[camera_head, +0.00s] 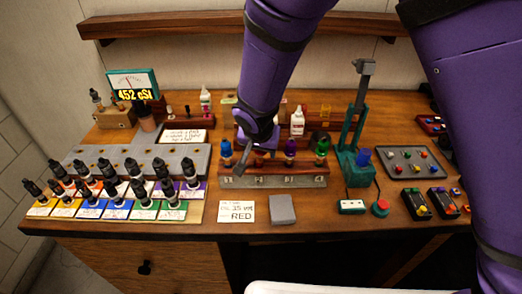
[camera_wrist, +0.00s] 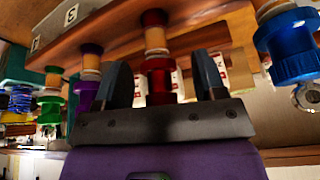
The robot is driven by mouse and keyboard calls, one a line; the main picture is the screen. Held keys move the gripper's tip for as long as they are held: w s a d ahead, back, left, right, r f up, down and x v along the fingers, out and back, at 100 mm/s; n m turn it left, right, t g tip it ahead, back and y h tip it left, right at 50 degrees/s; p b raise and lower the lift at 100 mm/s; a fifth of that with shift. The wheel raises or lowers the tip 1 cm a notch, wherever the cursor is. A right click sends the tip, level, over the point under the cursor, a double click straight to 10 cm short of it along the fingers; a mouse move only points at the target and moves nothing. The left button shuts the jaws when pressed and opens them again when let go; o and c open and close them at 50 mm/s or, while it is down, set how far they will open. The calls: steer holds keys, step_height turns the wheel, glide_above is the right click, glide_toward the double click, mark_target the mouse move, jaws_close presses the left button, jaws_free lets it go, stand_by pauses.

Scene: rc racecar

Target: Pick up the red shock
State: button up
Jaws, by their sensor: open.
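The red shock (camera_wrist: 158,80) stands in the wrist view between the two dark fingers of my gripper (camera_wrist: 163,68), with a finger on each side. The fingers are open, and I cannot tell whether either touches it. Its red cap meets a tan spool-like part at the rack. In the head view my gripper (camera_head: 256,152) is at the shock rack (camera_head: 275,182), between the blue shock (camera_head: 226,152) and the purple shock (camera_head: 290,151).
The blue shock (camera_wrist: 289,45) and purple shock (camera_wrist: 86,80) flank my fingers closely. A green shock (camera_head: 321,150) stands at the rack's right end. A card reading RED (camera_head: 237,211) and a grey block (camera_head: 282,209) lie in front. A teal press (camera_head: 354,165) stands right.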

steer(key=shift+c, duration=0.4)
steer(key=c, duration=0.9)
steer(key=shift+c, duration=0.2)
steer(key=shift+r, duration=0.1)
steer(key=shift+w+r, duration=0.1)
steer(key=shift+r, duration=0.1)
steer(key=r, duration=0.4)
steer(key=w+r, duration=0.1)
steer(key=r, duration=0.1)
steer(key=shift+d, duration=0.2)
steer(key=s, duration=1.4)
step_height(320, 180, up, 8)
steer(key=shift+a, duration=0.35)
